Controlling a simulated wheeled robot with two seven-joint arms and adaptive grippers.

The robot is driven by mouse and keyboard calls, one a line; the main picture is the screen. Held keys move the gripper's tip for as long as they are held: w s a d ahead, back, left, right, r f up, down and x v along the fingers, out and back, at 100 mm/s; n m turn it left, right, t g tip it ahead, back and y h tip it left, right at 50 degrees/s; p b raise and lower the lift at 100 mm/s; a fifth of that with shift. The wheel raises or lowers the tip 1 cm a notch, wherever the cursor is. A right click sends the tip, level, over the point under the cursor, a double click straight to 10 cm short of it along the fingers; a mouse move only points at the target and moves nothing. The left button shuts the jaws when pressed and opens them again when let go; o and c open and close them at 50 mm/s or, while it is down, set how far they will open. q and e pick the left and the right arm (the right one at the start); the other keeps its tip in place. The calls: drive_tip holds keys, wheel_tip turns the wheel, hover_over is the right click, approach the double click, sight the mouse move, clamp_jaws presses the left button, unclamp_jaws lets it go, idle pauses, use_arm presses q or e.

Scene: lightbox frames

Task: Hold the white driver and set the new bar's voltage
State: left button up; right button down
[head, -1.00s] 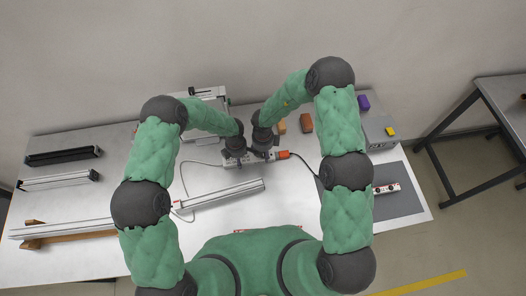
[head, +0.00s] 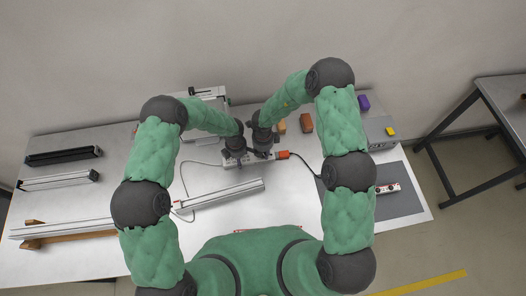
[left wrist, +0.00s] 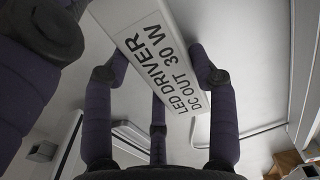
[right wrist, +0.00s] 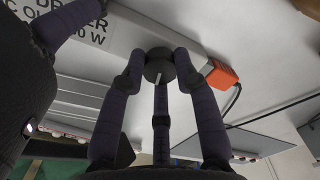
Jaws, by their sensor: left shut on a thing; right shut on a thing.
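The white driver (left wrist: 155,45), marked "LED DRIVER DC OUT 30 W", lies near the middle of the table. In the left wrist view my left gripper (left wrist: 165,75) is shut on it, with fingers on both sides of its body. My right gripper (right wrist: 160,65) is shut on a dark round knob (right wrist: 158,66) with a pale pointer line, at the driver's end near the orange connector (right wrist: 221,76). In the head view the driver (head: 230,163) is mostly hidden by my grippers. A white bar (head: 225,193) lies in front of it, with a cable at its left end.
Several bars (head: 62,156) lie at the left of the table. A dark mat (head: 400,205) with a white power strip (head: 386,189) lies at the right. Small blocks (head: 306,123) stand behind the grippers.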

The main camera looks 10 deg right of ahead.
drive_tip(key=shift+n, duration=0.8)
drive_tip(key=c, duration=0.9)
unclamp_jaws()
wheel_tip(320, 180, up, 12)
